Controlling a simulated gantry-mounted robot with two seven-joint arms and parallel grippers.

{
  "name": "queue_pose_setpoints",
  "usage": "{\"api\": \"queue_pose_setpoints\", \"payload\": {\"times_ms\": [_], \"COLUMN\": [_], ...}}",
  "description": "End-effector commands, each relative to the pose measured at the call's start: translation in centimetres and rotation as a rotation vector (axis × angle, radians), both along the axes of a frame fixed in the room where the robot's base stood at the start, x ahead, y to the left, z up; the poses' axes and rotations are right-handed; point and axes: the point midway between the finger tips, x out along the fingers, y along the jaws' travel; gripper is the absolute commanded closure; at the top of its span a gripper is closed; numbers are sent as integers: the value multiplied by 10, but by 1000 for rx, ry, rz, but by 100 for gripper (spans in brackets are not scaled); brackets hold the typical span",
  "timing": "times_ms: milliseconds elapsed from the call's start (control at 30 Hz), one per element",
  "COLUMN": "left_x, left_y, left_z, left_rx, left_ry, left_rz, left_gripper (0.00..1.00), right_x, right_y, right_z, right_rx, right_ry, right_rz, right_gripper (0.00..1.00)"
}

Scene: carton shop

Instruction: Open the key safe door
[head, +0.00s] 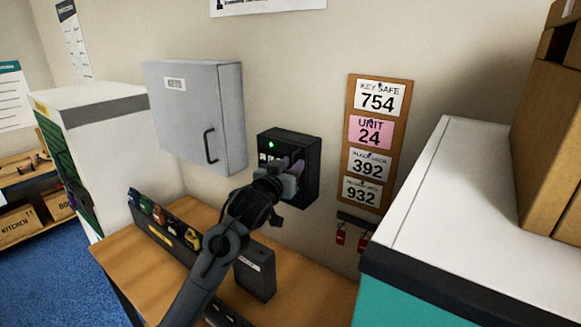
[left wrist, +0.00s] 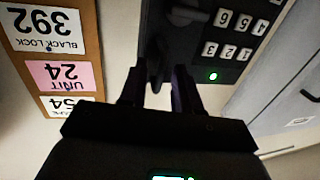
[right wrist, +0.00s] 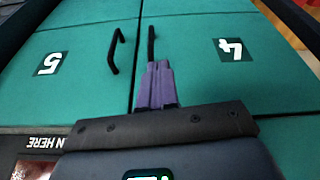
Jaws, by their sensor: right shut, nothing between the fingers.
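The key safe (head: 306,146), a black box with a keypad and a lit green light, hangs on the wall; its door looks shut. In the left wrist view its keypad (left wrist: 229,35) appears upside down. My left gripper (head: 291,163) is at the front of the safe, over the lower right part. Its fingers (left wrist: 157,88) are apart, with a dark knob or lever (left wrist: 155,68) of the safe showing between their tips. I cannot tell whether they touch it. My right gripper (right wrist: 155,66) is shut and empty, before teal locker doors.
A grey wall cabinet (head: 195,110) hangs left of the safe. A number board (head: 354,140) is to its right, with red-tagged keys (head: 340,234) below. A wooden desk (head: 300,285) stands underneath. A white-topped teal unit (head: 465,190) is at right. Teal doors 5 (right wrist: 75,70) and 4 (right wrist: 200,75) have black handles.

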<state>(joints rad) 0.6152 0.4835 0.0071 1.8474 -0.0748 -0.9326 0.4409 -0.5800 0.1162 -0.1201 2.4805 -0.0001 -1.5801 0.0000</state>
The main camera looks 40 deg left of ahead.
Motion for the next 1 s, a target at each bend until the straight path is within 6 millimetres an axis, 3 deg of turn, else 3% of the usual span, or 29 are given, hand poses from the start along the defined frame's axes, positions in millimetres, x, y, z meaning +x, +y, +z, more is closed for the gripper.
{"api": "queue_pose_setpoints", "payload": {"times_ms": [33,200,1000], "left_x": [0,0,0], "left_y": [0,0,0], "left_z": [0,0,0], "left_rx": [0,0,0], "left_ry": [0,0,1], "left_rz": [0,0,0], "left_gripper": [76,100,100], "right_x": [0,0,0], "right_y": [0,0,-2], "right_z": [0,0,0], "right_rx": [1,1,-8], "right_ry": [0,0,1], "right_rz": [-1,-1,6], "right_gripper": [100,100,100]}}
